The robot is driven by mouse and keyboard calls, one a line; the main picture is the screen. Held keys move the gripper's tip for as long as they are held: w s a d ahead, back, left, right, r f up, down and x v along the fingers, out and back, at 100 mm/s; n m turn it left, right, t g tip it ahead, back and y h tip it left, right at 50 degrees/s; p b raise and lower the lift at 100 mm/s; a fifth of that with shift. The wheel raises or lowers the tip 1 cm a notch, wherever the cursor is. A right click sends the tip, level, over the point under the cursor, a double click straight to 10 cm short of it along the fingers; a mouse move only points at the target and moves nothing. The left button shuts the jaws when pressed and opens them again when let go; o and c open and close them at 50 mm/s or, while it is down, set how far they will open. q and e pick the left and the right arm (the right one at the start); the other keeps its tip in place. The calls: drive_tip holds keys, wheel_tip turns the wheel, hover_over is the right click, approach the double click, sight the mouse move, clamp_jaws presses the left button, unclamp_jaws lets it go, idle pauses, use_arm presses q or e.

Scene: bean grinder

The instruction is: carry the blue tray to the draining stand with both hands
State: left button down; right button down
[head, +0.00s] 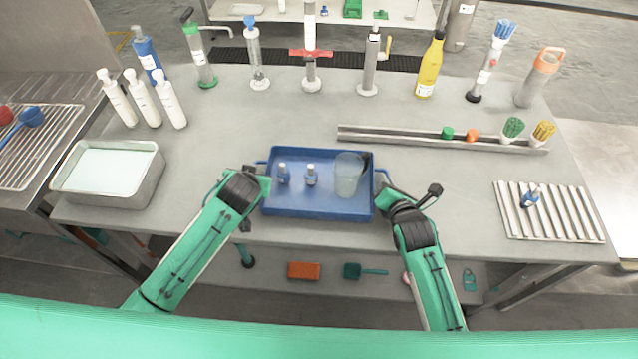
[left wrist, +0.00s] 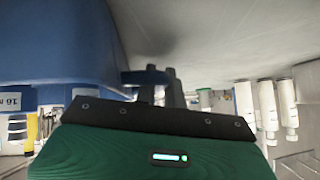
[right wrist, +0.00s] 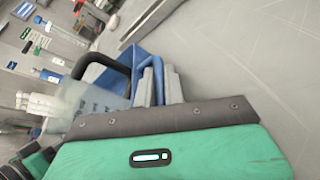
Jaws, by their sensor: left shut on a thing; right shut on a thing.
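The blue tray (head: 318,212) is at the front middle of the grey table, looking level. My left gripper (head: 262,180) is shut on the tray's left handle; the blue tray wall (left wrist: 60,45) fills the upper left of the left wrist view. My right gripper (head: 382,188) is shut on the right handle, beside the jug (right wrist: 92,105) in the right wrist view. The ribbed metal draining stand (head: 513,227) is at the right, with a small bottle (head: 530,198) on it.
A metal rail (head: 400,138) with brushes and caps lies behind and right of the tray. A metal basin (head: 150,178) and white bottles (head: 141,97) stand left. Pumps and a yellow bottle (head: 430,68) line the back. The table between tray and stand is clear.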

use_arm(q)
drive_tip(key=shift+r, duration=0.15)
use_arm(e)
drive_tip(key=shift+r, duration=0.15)
